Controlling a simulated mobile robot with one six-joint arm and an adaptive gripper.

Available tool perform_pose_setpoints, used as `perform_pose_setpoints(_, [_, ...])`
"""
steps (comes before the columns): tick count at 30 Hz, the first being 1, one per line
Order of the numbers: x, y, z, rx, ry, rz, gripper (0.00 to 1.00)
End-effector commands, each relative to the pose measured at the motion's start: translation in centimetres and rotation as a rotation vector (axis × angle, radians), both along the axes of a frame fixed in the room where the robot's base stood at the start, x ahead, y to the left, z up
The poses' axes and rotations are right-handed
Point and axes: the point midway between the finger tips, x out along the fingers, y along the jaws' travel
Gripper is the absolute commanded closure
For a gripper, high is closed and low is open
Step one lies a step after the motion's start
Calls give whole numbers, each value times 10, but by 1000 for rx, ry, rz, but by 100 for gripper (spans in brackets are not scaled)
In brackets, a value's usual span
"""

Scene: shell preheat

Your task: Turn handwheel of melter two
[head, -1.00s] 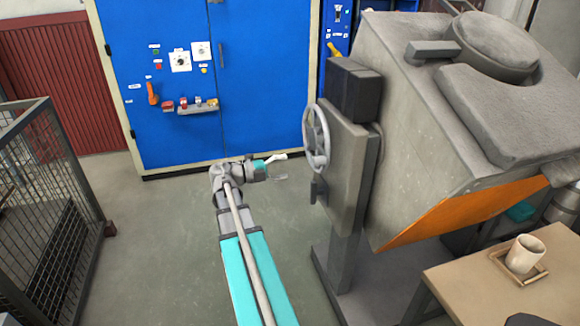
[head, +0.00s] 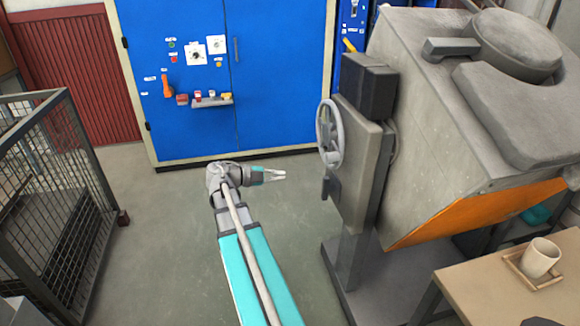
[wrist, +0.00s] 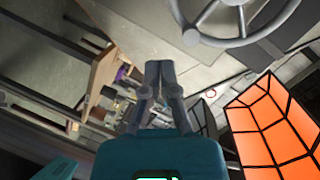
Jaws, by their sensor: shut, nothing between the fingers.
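The grey handwheel (head: 330,133) is on the side of a large grey melter (head: 450,130), facing my arm. Which melter number this is, I cannot tell. In the head view my gripper (head: 284,175) is to the left of the handwheel and lower in the picture, apart from it, pointing right. In the wrist view the fingers (wrist: 158,68) are together and empty. Part of the handwheel (wrist: 240,12) shows at the top right of that view, clear of the fingers.
A blue cabinet (head: 190,130) with switches and an orange handle stands behind. A mesh cage (head: 60,200) is at left. A wooden table (head: 500,300) with a white mug (head: 540,258) is at lower right. The floor (head: 180,250) between cage and melter is clear.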

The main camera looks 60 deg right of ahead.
Motion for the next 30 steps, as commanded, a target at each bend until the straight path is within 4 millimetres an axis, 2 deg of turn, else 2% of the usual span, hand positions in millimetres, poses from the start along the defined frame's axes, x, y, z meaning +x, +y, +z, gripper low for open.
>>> perform_pose_setpoints(15, [58,117,-71,730,446,502,100])
perform_pose_setpoints(23, [80,186,-100,1012,706,851,100])
perform_pose_setpoints(30, [94,256,-122,1199,961,1225,100])
